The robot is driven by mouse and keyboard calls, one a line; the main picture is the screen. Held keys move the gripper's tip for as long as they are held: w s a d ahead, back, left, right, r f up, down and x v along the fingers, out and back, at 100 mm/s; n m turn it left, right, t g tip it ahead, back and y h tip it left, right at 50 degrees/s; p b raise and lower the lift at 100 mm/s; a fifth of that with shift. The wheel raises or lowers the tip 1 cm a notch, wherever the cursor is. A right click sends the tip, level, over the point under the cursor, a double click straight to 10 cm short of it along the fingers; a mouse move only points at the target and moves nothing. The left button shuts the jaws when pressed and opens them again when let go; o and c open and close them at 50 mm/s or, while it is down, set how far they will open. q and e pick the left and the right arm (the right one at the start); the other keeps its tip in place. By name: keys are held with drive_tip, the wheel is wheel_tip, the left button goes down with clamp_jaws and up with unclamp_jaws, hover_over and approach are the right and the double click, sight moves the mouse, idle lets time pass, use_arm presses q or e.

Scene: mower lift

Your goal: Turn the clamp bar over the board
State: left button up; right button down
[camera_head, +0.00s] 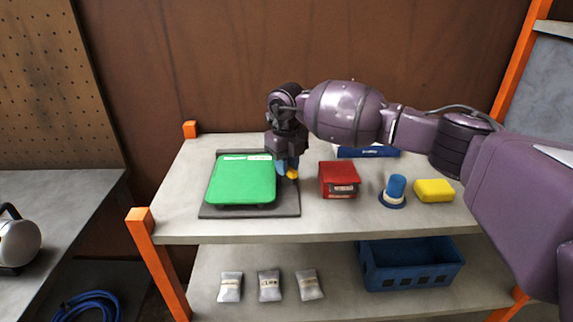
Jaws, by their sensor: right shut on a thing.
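The green board (241,180) lies flat on a dark base plate (291,207) at the left of the upper shelf. My right gripper (288,169) points down at the board's right edge, near its back corner. It is shut on a small yellow piece (292,174), which looks like the end of the clamp bar. The gripper hides most of this piece, so I cannot tell which way the bar points. No bar shows across the green face. My left gripper is not in view.
A red box (339,180), a blue plunger-like item (396,191) and a yellow block (434,190) stand to the right. A dark blue item (368,151) lies behind. Small bags (269,285) and a blue crate (411,264) are on the lower shelf. An orange post (158,262) bounds the left.

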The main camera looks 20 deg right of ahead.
drive_tip(key=n, duration=0.4)
drive_tip(key=shift+n+b, duration=0.3)
drive_tip(key=shift+b, duration=0.1)
drive_tip(key=n+b, duration=0.1)
drive_tip(key=n, duration=0.3)
drive_tip(key=shift+n, duration=1.1)
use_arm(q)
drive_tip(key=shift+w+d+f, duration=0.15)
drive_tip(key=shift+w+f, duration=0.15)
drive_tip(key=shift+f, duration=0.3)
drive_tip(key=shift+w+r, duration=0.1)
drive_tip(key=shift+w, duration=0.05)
use_arm(e)
drive_tip(key=shift+r+n, duration=0.1)
drive_tip(key=shift+n, duration=0.2)
drive_tip(key=c, duration=1)
unclamp_jaws()
drive_tip(key=shift+o, duration=0.2)
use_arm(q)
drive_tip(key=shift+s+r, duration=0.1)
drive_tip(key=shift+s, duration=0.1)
use_arm(e)
wheel_tip(320, 180, up, 11)
